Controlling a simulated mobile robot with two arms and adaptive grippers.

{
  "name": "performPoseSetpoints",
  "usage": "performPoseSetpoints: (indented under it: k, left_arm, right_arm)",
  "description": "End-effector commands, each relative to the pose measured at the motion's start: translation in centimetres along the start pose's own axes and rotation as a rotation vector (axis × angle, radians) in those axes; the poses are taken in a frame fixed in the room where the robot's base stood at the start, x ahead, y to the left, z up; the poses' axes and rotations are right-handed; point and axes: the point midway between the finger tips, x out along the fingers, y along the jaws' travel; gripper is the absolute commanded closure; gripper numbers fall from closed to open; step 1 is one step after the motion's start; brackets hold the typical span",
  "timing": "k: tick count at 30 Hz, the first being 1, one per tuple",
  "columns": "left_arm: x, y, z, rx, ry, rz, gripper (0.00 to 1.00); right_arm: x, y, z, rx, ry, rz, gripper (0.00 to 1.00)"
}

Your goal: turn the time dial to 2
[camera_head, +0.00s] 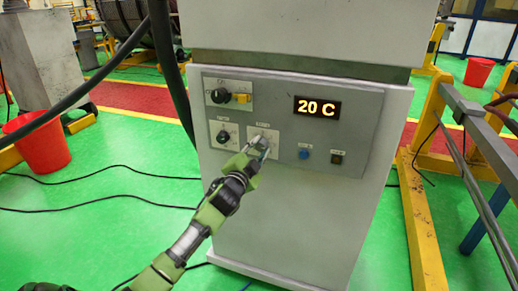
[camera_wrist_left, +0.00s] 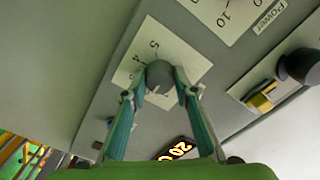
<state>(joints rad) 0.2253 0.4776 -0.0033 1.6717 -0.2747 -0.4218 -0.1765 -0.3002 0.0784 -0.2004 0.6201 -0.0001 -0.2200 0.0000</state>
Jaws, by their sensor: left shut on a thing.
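The time dial (camera_wrist_left: 159,74) is a dark grey round knob on a white plate with the numbers 5 and 4 in view. A small light mark shows on the knob's lower edge. The rest of its scale is hidden by my fingers. My left gripper (camera_wrist_left: 160,96) is shut on this dial, with one finger on each side of it. In the head view, my left gripper (camera_head: 259,148) reaches up from below to the plate in the middle of the grey control panel (camera_head: 340,126). My right gripper is not in view.
Another black knob (camera_head: 223,136) sits just left of the held dial. Above are a black knob (camera_head: 219,95) and a yellow switch (camera_head: 242,98). The display (camera_head: 317,107) reads 20 C. A blue button (camera_head: 305,154) and a dark button (camera_head: 337,158) are to the right.

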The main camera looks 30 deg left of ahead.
Motion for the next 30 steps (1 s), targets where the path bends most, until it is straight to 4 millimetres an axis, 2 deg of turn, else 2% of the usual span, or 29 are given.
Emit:
performPoseSetpoints:
  k: [8,9,10,11,23,26,30]
  left_arm:
    - [0.0,0.1,0.1,0.0,-0.001,0.002,0.95]
    - [0.0,0.1,0.1,0.0,-0.001,0.002,0.65]
    - [0.0,0.1,0.1,0.0,-0.001,0.002,0.58]
    - [0.0,0.1,0.0,0.0,-0.001,0.002,0.56]
    - [-0.5,0.1,0.0,0.001,0.0,0.001,0.56]
    - [-1.6,0.2,0.1,0.001,0.0,0.003,0.56]
    - [-4.2,0.2,0.1,0.001,0.0,0.004,0.56]
  right_arm:
    - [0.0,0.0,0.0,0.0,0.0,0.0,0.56]
    - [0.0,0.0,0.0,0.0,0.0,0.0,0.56]
    - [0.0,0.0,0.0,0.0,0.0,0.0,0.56]
    - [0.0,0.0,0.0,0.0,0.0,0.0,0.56]
    - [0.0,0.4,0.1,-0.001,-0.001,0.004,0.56]
    - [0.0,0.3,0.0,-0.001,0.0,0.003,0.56]
    - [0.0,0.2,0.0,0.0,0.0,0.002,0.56]
